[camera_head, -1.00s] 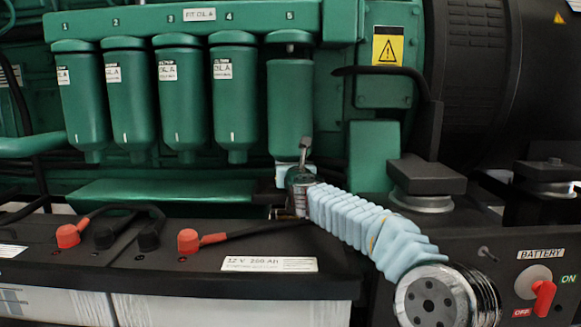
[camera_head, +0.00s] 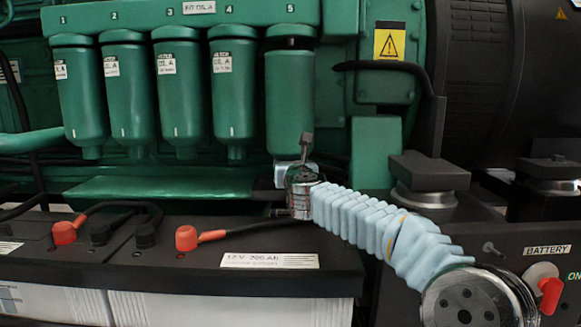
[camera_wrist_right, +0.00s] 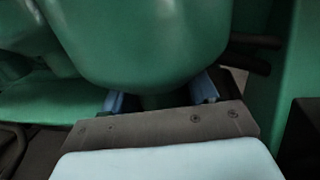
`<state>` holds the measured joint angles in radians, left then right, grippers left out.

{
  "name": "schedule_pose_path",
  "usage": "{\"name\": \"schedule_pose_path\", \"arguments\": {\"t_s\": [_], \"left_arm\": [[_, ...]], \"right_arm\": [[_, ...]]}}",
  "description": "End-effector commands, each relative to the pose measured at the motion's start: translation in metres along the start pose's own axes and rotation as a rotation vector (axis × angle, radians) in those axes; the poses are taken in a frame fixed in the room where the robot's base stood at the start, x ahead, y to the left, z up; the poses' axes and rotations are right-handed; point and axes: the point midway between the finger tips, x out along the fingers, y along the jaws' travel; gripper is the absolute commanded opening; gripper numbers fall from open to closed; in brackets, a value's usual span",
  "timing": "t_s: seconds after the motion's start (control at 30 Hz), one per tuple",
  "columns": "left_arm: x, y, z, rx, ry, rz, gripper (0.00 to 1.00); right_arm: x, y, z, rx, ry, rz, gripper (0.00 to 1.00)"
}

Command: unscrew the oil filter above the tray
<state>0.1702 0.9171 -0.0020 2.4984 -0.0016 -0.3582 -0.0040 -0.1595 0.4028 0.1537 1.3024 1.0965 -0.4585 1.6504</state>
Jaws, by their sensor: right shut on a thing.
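The oil filter at position 5 (camera_head: 290,100) is a green canister. It hangs upright, with a dark gap and stem showing between its top and the green header. In the right wrist view its rounded bottom (camera_wrist_right: 140,45) fills the upper middle. My right gripper (camera_head: 291,168) is under this filter, shut on its narrow lower end. Its blue fingers (camera_wrist_right: 160,98) stand on either side there; the contact is mostly hidden. A green tray-like ledge (camera_head: 155,188) lies below the filters, left of my right gripper. My left gripper is not in view.
Several matching filters (camera_head: 180,95) hang in a row to the left. A black-topped battery (camera_head: 150,265) with red and black terminals is in front. A black post mount (camera_head: 428,172) and a red battery switch (camera_head: 548,292) are at right.

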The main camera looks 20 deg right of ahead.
Motion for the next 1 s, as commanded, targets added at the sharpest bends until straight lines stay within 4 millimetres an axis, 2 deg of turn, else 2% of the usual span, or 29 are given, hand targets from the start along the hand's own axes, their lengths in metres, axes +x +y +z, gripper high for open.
{"name": "schedule_pose_path", "arguments": {"t_s": [1.0], "left_arm": [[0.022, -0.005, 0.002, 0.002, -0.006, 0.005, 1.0]], "right_arm": [[-0.06, 0.009, 0.003, 0.002, -0.006, -0.001, 0.0]]}}
